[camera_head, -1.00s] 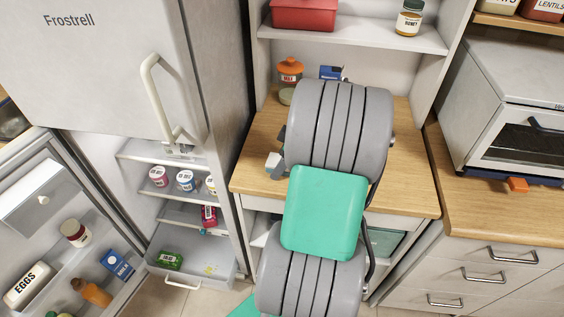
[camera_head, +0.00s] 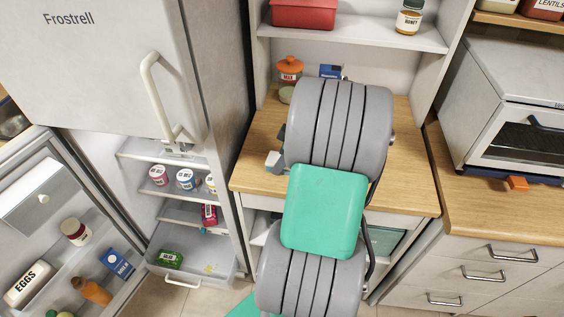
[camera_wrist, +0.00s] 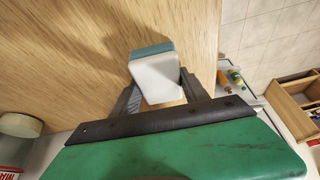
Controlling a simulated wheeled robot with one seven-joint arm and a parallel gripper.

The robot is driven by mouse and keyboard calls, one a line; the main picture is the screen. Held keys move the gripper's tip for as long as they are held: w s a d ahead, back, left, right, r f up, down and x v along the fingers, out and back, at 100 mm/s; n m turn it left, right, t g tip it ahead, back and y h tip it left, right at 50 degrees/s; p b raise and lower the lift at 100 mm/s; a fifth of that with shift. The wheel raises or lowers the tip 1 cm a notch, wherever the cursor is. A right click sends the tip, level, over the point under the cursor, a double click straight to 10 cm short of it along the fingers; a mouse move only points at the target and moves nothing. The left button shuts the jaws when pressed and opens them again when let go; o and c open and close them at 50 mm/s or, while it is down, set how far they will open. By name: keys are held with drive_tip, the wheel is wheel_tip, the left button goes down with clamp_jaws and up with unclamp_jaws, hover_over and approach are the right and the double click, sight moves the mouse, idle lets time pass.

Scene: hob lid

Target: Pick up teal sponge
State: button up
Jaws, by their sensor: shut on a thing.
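The teal sponge (camera_wrist: 152,50) shows in the wrist view as a block with a teal layer on the far side and a thick white layer facing the camera. My gripper (camera_wrist: 158,84) has a dark finger on each side of it and is shut on it. In the head view a pale end of the sponge (camera_head: 273,160) pokes out to the left of my arm, over the wooden counter. My arm hides the rest of the sponge and most of the gripper there. I cannot tell whether the sponge touches the counter.
The wooden counter (camera_head: 257,180) has an orange-lidded jar (camera_head: 289,72) and a blue box (camera_head: 331,71) at its back. A shelf (camera_head: 350,33) hangs above. The open fridge (camera_head: 187,160) stands left, and a toaster oven (camera_head: 520,100) stands right.

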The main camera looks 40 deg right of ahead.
sight(277, 158)
drive_tip(key=shift+r, duration=0.3)
wheel_tip(277, 158, up, 2)
drive_tip(key=shift+d+r+b, duration=0.1)
drive_tip(key=shift+r+b, duration=0.1)
drive_tip(key=shift+b, duration=0.3)
drive_tip(key=s+a+r+b, duration=0.1)
drive_tip(key=s+a+r, duration=0.2)
drive_tip(key=a+r, duration=0.7)
drive_tip(key=a, duration=0.3)
drive_tip(key=shift+s+a, duration=0.3)
drive_tip(key=shift+a, duration=0.1)
